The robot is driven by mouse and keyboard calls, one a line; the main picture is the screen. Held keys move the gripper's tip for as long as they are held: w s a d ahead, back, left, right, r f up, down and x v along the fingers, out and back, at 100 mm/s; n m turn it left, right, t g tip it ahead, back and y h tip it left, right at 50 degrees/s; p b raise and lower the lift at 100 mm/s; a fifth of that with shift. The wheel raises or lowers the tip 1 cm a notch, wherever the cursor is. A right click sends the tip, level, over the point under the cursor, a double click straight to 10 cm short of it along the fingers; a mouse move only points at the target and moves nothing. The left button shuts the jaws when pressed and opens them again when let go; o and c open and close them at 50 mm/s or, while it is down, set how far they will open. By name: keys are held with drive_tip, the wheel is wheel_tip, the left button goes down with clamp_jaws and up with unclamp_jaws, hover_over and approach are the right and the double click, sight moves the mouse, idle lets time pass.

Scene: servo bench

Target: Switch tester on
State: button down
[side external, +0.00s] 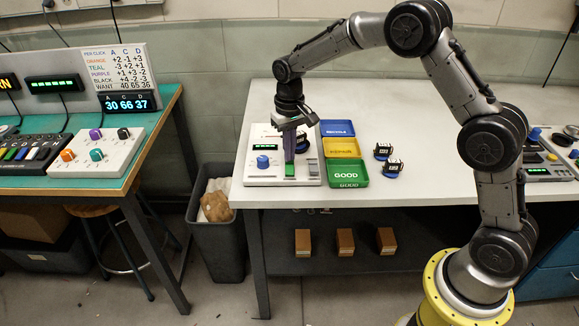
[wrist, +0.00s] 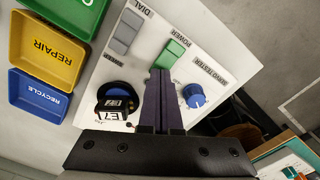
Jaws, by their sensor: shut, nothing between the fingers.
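The servo tester (side external: 252,176) is a white box at the front left of the bench, and its panel (wrist: 211,50) fills the middle of the wrist view. Its green POWER switch (side external: 289,170) is also in the wrist view (wrist: 172,52). My gripper (side external: 289,160) is shut and empty, pointing down over the tester. In the wrist view its fingertips (wrist: 161,72) are right at the near end of the green switch; I cannot tell whether they touch. The tester's dark display (side external: 264,147) shows green marks.
Blue (side external: 338,128), yellow (side external: 341,147) and green (side external: 347,175) trays stand right of the tester, with two servos (side external: 392,168) (side external: 383,151) beyond.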

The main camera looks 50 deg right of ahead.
drive_tip(key=shift+f, duration=0.5)
drive_tip(key=shift+r, duration=3.6)
